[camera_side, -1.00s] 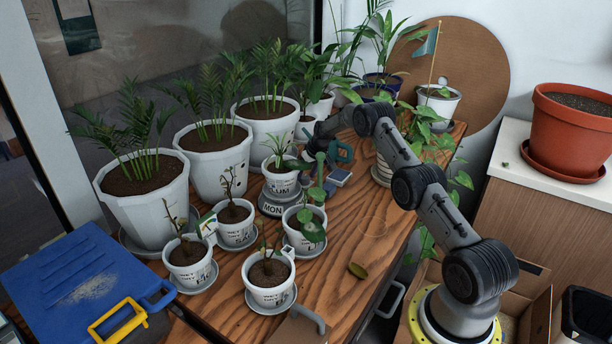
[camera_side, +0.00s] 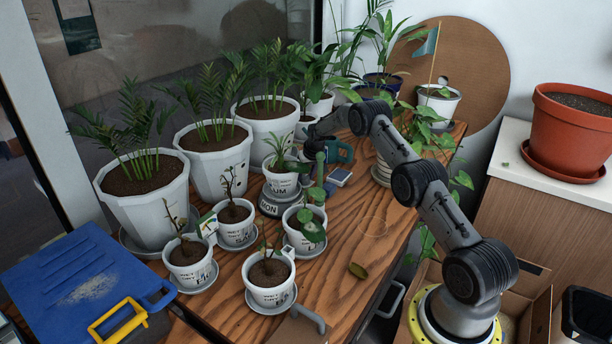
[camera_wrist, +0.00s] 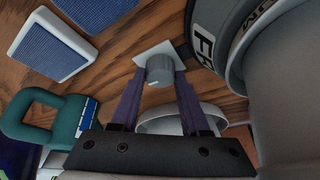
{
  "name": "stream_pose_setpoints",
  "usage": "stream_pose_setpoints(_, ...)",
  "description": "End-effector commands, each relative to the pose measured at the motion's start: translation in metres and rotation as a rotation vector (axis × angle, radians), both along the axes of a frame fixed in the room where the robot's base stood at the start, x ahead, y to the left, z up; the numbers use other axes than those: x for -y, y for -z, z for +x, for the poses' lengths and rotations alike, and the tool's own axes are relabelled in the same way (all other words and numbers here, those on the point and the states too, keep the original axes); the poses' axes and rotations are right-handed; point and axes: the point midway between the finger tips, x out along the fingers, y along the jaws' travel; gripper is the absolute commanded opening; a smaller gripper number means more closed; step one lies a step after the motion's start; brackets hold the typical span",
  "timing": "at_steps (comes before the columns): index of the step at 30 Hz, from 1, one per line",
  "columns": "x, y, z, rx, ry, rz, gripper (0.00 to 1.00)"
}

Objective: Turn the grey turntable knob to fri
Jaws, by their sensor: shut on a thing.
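The grey turntable (camera_side: 270,207) stands mid-table under a white pot (camera_side: 281,186) with a spiky plant. A day label, seemingly MON, shows on its front in the side view. In the wrist view its lettered rim (camera_wrist: 207,45) fills the upper right and shows an F with a cut-off letter beside it. The grey knob (camera_wrist: 159,70) sits on a white square plate by that rim, a pale mark on its top. My gripper (camera_wrist: 160,84) is shut on the knob, one finger on each side. In the side view leaves hide the fingers and the knob.
A teal-handled object (camera_wrist: 48,122) and blue-topped pads (camera_wrist: 52,44) lie beside my gripper. Several small white pots, such as one with a leafy plant (camera_side: 304,238), crowd the turntable's front. Large palms stand behind. The wood at front right (camera_side: 352,242) is mostly clear.

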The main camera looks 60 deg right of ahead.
Motion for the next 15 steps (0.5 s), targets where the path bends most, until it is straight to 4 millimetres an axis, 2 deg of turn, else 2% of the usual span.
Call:
stream_pose_setpoints(13,0.0,-0.0002,-0.0001,0.002,0.034,0.0,0.0)
stream_pose_setpoints(14,0.0,-0.0002,-0.0001,0.002,0.034,0.0,0.51)
stream_pose_setpoints(15,0.0,-0.0002,-0.0001,0.001,0.033,0.0,0.58)
